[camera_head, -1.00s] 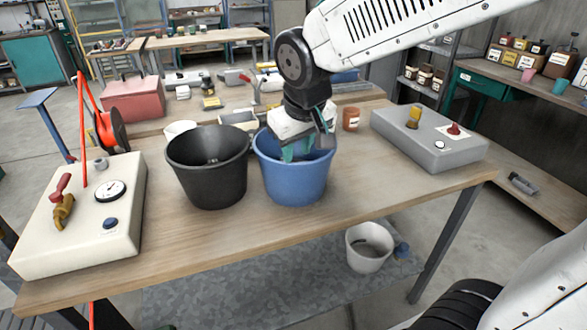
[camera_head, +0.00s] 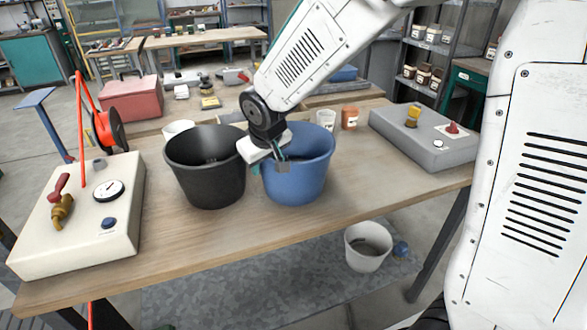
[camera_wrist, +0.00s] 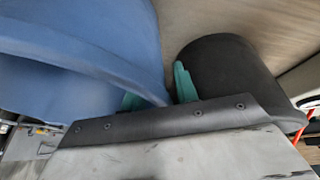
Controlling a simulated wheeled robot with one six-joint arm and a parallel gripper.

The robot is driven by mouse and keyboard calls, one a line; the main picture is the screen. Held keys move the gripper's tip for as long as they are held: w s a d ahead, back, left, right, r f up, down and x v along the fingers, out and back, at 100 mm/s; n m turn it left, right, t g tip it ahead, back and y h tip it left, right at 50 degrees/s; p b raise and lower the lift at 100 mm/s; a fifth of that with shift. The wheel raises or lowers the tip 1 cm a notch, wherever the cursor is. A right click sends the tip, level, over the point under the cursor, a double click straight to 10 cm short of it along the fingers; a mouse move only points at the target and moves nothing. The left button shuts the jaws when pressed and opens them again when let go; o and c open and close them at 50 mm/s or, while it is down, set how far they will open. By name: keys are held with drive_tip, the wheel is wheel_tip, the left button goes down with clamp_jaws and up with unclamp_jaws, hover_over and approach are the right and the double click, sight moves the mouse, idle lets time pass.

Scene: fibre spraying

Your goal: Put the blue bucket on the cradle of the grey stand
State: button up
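The blue bucket (camera_head: 300,182) stands upright on the wooden workbench, right of the black bucket (camera_head: 205,180). My gripper (camera_head: 277,166) is at the blue bucket's left rim, tilted down between the two buckets. In the wrist view, its green fingertips (camera_wrist: 157,92) stand apart, one on each side of the blue bucket's wall (camera_wrist: 90,40). A narrow gap shows beside the right finger, so the gripper looks open around the rim. The black bucket (camera_wrist: 230,75) is close to the outer finger.
A cream gauge box (camera_head: 85,215) sits at the bench's left, and a grey valve box (camera_head: 420,138) at its right. An orange jar (camera_head: 349,118) stands behind the blue bucket. A white bucket (camera_head: 368,248) is below the bench. The bench front (camera_head: 230,235) is clear.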

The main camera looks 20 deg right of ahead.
clamp_jaws()
drive_tip(key=shift+w+r, duration=0.1)
idle(1.3)
